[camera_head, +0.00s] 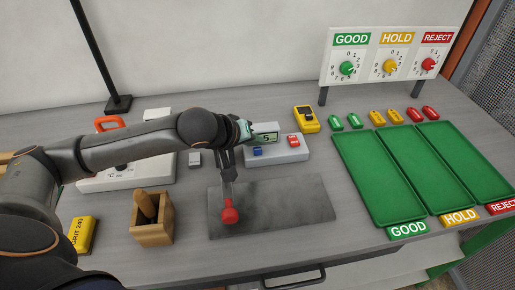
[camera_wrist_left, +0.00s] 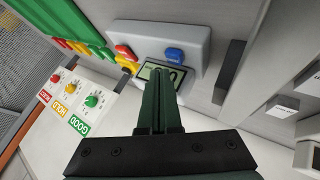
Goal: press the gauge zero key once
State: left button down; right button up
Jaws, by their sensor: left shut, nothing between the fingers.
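The gauge is a light grey box (camera_head: 290,154) with a small display (camera_head: 266,138), a blue key (camera_head: 257,151) and a red key (camera_head: 293,140). In the left wrist view, the blue key (camera_wrist_left: 174,55) and red key (camera_wrist_left: 125,52) show beyond the display. I cannot read which key is zero. My left gripper (camera_head: 249,131) is shut and empty, at the display's left side. In the left wrist view, the gripper tips (camera_wrist_left: 161,72) overlap the display, near the blue key. I cannot tell whether they touch the gauge. My right gripper is out of view.
A red knob (camera_head: 230,215) on a grey stem stands over the dark mat (camera_head: 290,200). A yellow device (camera_head: 306,119) stands behind the gauge. Green trays (camera_head: 378,180) lie right, a wooden box (camera_head: 152,235) left. A dial board (camera_head: 390,30) stands at the back.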

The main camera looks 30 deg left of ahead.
pick_arm(q)
jog(key=shift+f, duration=0.15)
jog(key=shift+f, duration=0.3)
dwell(0.3)
jog(key=shift+f, duration=0.5)
dwell(0.8)
jog(key=shift+r, duration=0.1)
jog(key=shift+r+p, duration=0.8)
jog(key=shift+p, duration=0.25)
jog(key=shift+r, duration=0.1)
